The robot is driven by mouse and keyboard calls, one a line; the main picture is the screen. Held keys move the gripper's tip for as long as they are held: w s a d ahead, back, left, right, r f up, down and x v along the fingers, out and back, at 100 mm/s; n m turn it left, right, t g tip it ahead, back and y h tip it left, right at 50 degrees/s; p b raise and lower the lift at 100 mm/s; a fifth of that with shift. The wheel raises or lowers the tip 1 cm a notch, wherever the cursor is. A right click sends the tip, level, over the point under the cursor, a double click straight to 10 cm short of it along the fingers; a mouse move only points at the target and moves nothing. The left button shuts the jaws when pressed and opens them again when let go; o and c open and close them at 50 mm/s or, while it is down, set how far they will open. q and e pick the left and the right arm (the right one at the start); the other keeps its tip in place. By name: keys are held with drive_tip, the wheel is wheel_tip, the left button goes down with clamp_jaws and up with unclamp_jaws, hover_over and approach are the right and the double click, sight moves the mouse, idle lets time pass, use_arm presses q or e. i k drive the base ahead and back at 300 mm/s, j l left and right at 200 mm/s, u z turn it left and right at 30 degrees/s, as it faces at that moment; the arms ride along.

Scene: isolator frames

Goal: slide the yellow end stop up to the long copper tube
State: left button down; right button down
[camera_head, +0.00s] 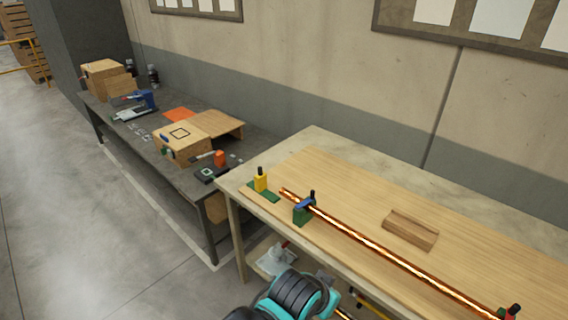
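The yellow end stop (260,183), with a black knob on top, stands on a green base strip (265,194) at the left end of the wooden board. The long copper tube (395,256) runs from near the stop toward the lower right. Its left end is a short gap to the right of the yellow stop, apart from it. A green clamp with a blue top (303,209) holds the tube near that end. Part of my teal and black arm shows at the bottom edge. Neither gripper's fingers are in view.
A grooved wooden block (410,230) lies on the board behind the tube. A dark bench (152,148) with wooden boxes and tools stands to the left. Board around the block is clear.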

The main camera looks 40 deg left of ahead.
sight(260, 179)
drive_tip(key=u, duration=1.55)
